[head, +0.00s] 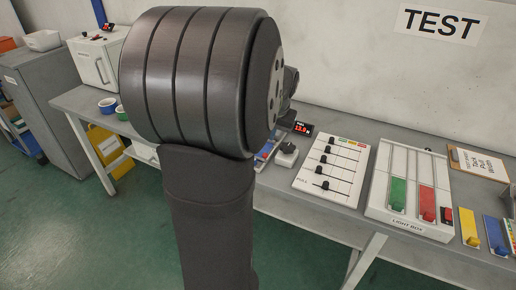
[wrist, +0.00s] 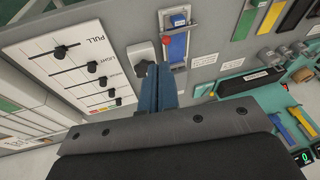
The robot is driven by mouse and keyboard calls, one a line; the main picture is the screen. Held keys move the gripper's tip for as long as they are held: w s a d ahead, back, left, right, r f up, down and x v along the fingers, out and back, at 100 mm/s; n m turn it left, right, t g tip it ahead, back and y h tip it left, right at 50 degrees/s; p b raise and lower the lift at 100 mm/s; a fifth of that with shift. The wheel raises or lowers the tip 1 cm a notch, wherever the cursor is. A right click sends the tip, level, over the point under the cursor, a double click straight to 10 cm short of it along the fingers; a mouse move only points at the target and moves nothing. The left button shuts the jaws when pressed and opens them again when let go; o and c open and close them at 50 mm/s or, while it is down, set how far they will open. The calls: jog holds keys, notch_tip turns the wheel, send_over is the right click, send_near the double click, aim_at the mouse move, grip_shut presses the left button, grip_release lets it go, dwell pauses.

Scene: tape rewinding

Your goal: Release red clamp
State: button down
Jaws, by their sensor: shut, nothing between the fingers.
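My gripper (wrist: 160,72) shows in the wrist view as blue fingers, shut and empty, over the grey bench. I cannot tell whether the tips touch either. In the head view my big dark arm link hides the gripper. A red piece (head: 428,214) sits at the front of the white light box (head: 408,190), below a red strip; I cannot tell for sure which red part is the clamp.
A white slider panel (head: 332,168) lies left of the light box; it also shows in the wrist view (wrist: 66,70). Yellow (head: 469,228) and blue pieces and a clipboard (head: 480,165) lie to the right. A black block (wrist: 250,82) and a teal tray are at the wrist view's right.

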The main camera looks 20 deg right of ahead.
notch_tip(320, 180, down, 5)
jog(key=s+a+n+h, duration=0.1)
jog(key=a+n, duration=0.1)
jog(key=a, duration=0.1)
jog(key=shift+s+n, duration=0.2)
jog(key=shift+n, duration=0.1)
jog(key=x, duration=1)
jog(key=shift+d+f, duration=0.15)
jog(key=shift+d, duration=0.1)
jog(key=shift+w+d, duration=0.3)
jog(key=shift+w, duration=0.25)
jog(key=shift+w+d, duration=0.25)
jog(key=shift+w, duration=0.35)
jog(key=shift+w+d, duration=0.3)
jog(key=shift+w, duration=0.35)
